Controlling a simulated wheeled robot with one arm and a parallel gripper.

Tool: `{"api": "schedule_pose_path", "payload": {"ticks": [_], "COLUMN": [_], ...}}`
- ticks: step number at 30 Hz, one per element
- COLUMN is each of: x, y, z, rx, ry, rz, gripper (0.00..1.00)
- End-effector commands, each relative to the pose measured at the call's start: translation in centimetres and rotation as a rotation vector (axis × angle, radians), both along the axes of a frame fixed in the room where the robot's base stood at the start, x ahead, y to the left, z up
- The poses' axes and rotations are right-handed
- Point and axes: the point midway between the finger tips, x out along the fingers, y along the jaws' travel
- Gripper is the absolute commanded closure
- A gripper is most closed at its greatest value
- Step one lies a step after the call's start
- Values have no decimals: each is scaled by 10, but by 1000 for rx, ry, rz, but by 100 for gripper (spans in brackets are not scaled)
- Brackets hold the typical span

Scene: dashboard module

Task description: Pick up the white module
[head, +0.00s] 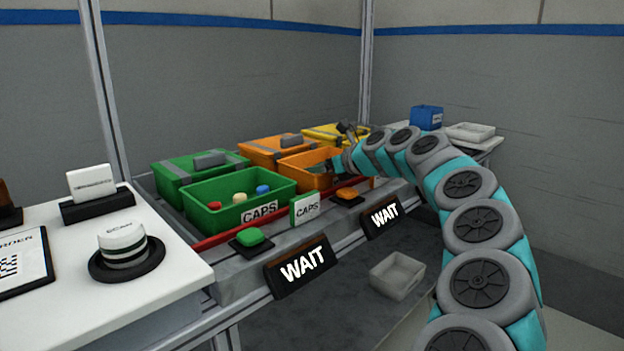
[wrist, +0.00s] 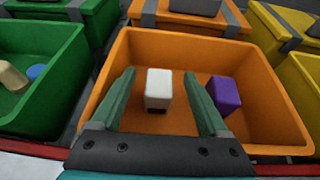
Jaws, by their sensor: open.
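The white module (wrist: 158,88) is a small white block with a dark spot low on its near face. It stands on the floor of the open orange bin (wrist: 255,135). My gripper (wrist: 160,85) is open, its two green fingers reaching into the bin on either side of the white module, with gaps showing. A purple block (wrist: 224,94) stands in the same bin, just right of the right finger.
A green bin (head: 215,215) with small coloured pieces stands left of the orange bin. Lidded green (head: 175,190), orange (head: 262,148) and yellow (head: 325,132) boxes stand behind. A red rail (head: 222,236) runs in front. A grey tray (head: 397,275) sits lower right.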

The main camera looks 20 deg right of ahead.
Motion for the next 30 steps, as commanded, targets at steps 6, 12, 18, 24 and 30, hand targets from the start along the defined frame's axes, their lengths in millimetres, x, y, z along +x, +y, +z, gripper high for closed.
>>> {"api": "schedule_pose_path", "payload": {"ticks": [6,12,18,24,30], "x": [4,4,4,4,4], "y": [2,2,2,2,2], "z": [-2,-2,-2,-2,-2], "rx": [0,0,0,0,0], "ry": [0,0,0,1,1], "rz": [0,1,1,1,1], "gripper": [22,35,57,80,100]}}
